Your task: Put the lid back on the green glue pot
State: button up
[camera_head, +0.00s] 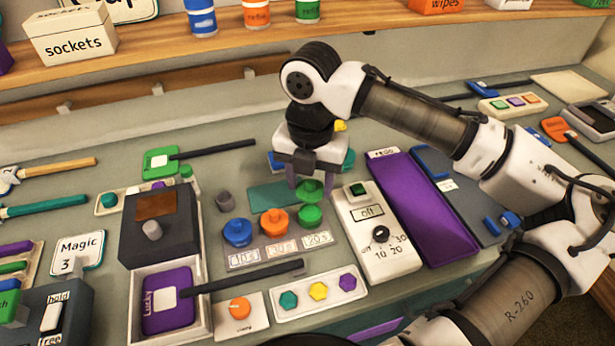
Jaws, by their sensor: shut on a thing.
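The green glue pot (310,217) stands at the right end of a row with a blue pot (237,234) and an orange pot (274,222). A green lid with a knob (312,189) shows just above and behind the green pot. My gripper (312,178) points down and is shut on this lid. The lid looks close to the pot's top, but I cannot tell whether they touch. The fingertips are partly hidden behind the lid and by the dark wrist above.
Right of the pots stands a white timer box (376,232) with a dial, then a purple tray (425,208). A black-handled paddle (245,280) lies in front of the pots. A grey box (160,225) stands left. A wooden shelf (250,55) runs along the back.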

aim_at(310, 214)
notch_tip(310, 214, down, 4)
jog(key=b, duration=0.3)
jog(key=shift+r, duration=0.2)
jog(key=shift+f+b, duration=0.5)
jog(key=shift+f, duration=0.45)
jog(key=shift+r+p, duration=0.1)
jog(key=shift+p, duration=0.5)
jog(key=shift+f, duration=0.25)
dwell(1.7)
jog(key=o, duration=1.5)
jog(key=shift+r+p, duration=0.1)
jog(key=shift+p, duration=0.25)
jog(key=shift+r+p, duration=3.2)
jog(key=shift+r, duration=0.25)
